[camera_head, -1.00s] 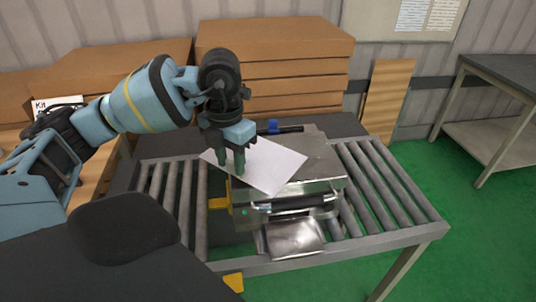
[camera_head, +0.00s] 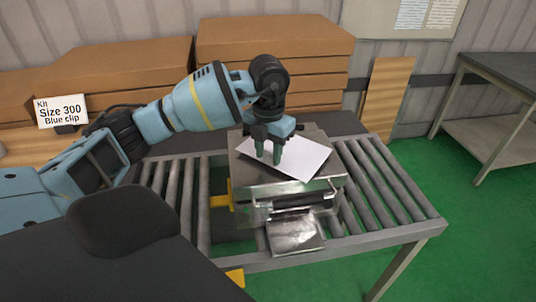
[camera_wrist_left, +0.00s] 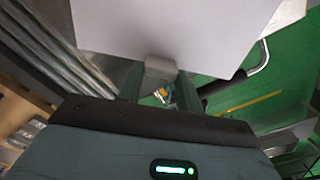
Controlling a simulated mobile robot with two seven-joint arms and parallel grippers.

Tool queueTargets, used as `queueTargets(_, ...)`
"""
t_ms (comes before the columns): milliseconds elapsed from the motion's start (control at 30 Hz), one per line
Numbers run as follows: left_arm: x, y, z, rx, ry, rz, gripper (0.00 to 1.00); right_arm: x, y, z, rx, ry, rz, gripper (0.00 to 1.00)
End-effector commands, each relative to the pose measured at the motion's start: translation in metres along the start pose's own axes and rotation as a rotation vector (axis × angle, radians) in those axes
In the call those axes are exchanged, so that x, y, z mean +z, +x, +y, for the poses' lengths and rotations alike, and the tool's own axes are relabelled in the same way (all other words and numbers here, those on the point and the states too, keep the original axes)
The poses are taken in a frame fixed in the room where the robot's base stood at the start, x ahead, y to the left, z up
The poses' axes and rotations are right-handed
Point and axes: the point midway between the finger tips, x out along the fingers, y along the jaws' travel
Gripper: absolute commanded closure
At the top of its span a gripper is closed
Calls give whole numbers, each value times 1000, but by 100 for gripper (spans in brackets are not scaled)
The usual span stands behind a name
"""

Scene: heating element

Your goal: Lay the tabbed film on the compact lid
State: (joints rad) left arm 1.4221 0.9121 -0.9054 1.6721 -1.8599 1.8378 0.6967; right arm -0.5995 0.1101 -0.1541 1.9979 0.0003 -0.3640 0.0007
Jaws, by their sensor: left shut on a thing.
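The film is a white rectangular sheet (camera_head: 303,158), also filling the top of the left wrist view (camera_wrist_left: 165,30). My left gripper (camera_head: 266,158) is shut on its small grey tab (camera_wrist_left: 159,70), which shows between the fingers in the wrist view. The sheet is over the grey metal lid (camera_head: 248,174) of a boxy unit on the roller table. The sheet hides much of the lid; I cannot tell whether it touches. My right gripper is not in view.
A shiny silver plate (camera_head: 296,234) sits at the unit's front, and a yellow bracket (camera_head: 221,200) at its left. Rollers (camera_head: 385,190) lie bare on both sides. A sign (camera_head: 61,111) reads "Kit Size 300 Blue clip". Cardboard boxes (camera_head: 275,41) stand behind.

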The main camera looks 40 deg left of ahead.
Motion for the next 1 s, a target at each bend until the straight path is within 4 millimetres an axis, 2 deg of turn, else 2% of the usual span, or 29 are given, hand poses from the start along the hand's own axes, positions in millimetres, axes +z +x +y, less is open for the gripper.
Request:
queueTargets(100, 0, 12, 0, 0, -1, 0, 86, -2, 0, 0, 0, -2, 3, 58)
queueTargets(467, 0, 16, 0, 0, -1, -1, 86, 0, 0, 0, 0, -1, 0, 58)
queueTargets(500, 0, 17, 0, 0, -1, -1, 63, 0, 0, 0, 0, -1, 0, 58)
queueTargets(667, 0, 16, 0, 0, -1, -1, 43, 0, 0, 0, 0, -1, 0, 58)
queueTargets(1000, 0, 13, 0, -1, -1, -2, 43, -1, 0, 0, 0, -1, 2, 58)
